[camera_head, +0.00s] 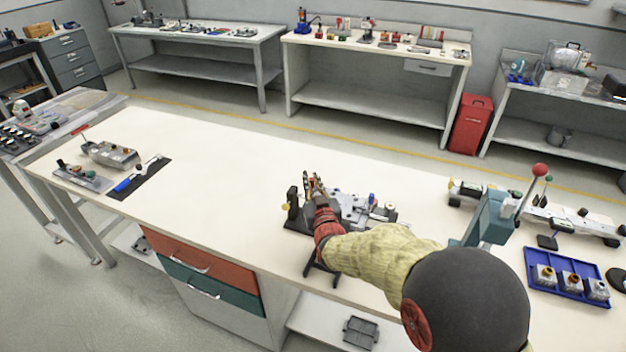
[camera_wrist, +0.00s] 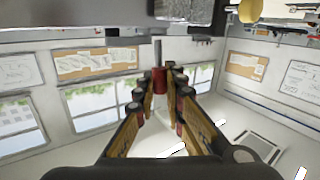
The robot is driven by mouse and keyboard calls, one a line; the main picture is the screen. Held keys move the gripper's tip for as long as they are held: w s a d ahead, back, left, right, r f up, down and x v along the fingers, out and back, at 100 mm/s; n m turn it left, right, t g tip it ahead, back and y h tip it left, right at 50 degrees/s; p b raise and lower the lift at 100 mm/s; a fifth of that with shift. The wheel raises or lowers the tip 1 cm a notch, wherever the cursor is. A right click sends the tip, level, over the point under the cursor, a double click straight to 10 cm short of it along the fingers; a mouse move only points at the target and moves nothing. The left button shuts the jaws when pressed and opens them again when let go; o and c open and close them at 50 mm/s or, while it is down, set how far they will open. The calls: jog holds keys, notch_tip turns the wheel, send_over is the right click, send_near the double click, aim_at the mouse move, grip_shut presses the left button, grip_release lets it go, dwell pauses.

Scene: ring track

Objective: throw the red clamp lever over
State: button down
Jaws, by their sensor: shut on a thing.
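The red clamp lever shows in the wrist view as a red grip (camera_wrist: 159,82) on a thin grey rod that runs up to a dark metal body at the top of the picture. My gripper (camera_wrist: 168,88) is shut on the red grip, with its fingertips at either side of it. In the head view my gripper (camera_head: 314,184) is at the left end of a grey metal fixture (camera_head: 356,207) on the bench. There the lever is too small and too covered by my gripper to make out.
The pale bench top (camera_head: 240,160) is clear left of the fixture. A teal press (camera_head: 487,222) with a red-knobbed handle and a blue tray (camera_head: 566,280) of small parts stand at right. A dark mat (camera_head: 139,180) with a blue-handled tool lies at far left.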

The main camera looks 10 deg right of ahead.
jog(key=n+g+p, duration=0.1)
jog(key=p, duration=0.1)
jog(key=a+n+p, duration=0.1)
jog(key=p, duration=0.1)
jog(key=shift+w+a+r+g, duration=0.1)
jog(key=shift+w+a+g, duration=0.1)
jog(key=shift+w+g, duration=0.2)
jog(key=n+p, duration=0.1)
jog(key=p, duration=0.1)
jog(key=n+g+h+p, duration=0.1)
jog(key=p, duration=0.1)
jog(key=shift+w+a+f, duration=0.2)
jog(key=shift+w+a, duration=0.1)
jog(key=shift+a, duration=0.05)
jog(key=p, duration=0.2)
jog(key=n+g+p, duration=0.1)
jog(key=p, duration=0.1)
jog(key=shift+w+a+f+h, duration=0.2)
jog(key=shift+a+f+h, duration=0.1)
jog(key=shift+h, duration=0.1)
jog(key=p, duration=0.2)
jog(key=f+n+g+p, duration=0.1)
jog(key=p, duration=0.2)
jog(key=shift+w+a+f+n+h+p, duration=0.15)
jog(key=shift+w+a+n+h+p, duration=0.15)
jog(key=shift+h+p, duration=0.1)
jog(key=shift+f+g, duration=0.15)
jog(key=shift+g, duration=0.15)
jog(key=c, duration=1.9)
grip_release()
